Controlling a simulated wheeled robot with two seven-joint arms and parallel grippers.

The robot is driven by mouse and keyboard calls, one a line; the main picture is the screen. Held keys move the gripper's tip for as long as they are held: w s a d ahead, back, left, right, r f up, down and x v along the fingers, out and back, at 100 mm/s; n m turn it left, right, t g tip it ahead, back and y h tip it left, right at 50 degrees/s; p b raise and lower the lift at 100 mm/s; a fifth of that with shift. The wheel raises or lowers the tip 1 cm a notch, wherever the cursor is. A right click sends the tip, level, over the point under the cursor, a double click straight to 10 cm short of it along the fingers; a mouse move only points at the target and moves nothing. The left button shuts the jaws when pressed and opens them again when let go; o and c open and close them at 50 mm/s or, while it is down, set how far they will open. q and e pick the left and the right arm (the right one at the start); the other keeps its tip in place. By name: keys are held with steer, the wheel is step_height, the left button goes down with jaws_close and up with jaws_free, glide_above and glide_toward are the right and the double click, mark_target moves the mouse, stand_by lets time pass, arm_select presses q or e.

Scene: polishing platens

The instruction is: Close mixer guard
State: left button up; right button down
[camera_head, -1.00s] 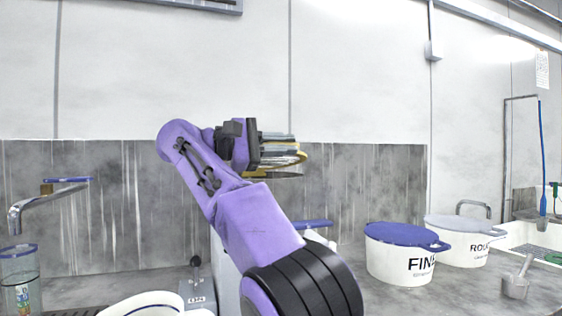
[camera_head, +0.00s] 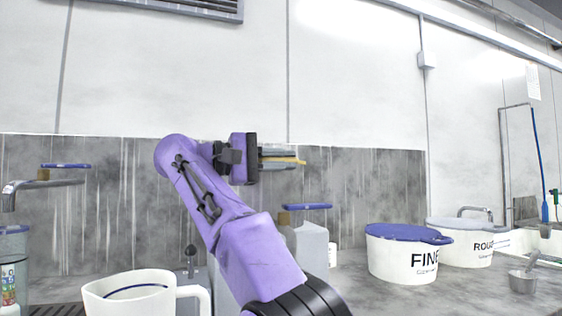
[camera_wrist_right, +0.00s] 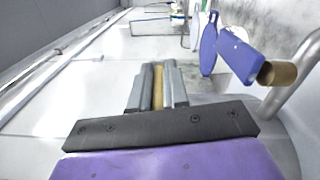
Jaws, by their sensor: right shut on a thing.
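My right gripper (camera_head: 280,160) is at the end of the purple arm, in front of the splashback's upper edge. It is shut on a thin yellow strip (camera_head: 287,160). In the right wrist view the yellow strip (camera_wrist_right: 158,88) lies between the two grey fingers (camera_wrist_right: 157,85). I cannot tell for certain that this strip is part of the mixer guard. A grey body (camera_head: 222,290) is partly hidden behind my forearm, with a dark-knobbed lever (camera_head: 190,262) beside it. I cannot tell whether it is the mixer. My left gripper is not in view.
A white jug (camera_head: 135,297) stands at the front left. A tap (camera_head: 40,184) with a blue handle is at far left. A grey-white container (camera_head: 312,250) is right of my forearm.

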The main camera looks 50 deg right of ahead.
steer(key=c, duration=1.1)
jaws_free()
steer(key=shift+f, duration=0.25)
steer(key=p+v, duration=0.6)
steer(key=v, duration=0.4)
steer(key=shift+w+a, duration=0.2)
steer(key=shift+a, duration=0.05)
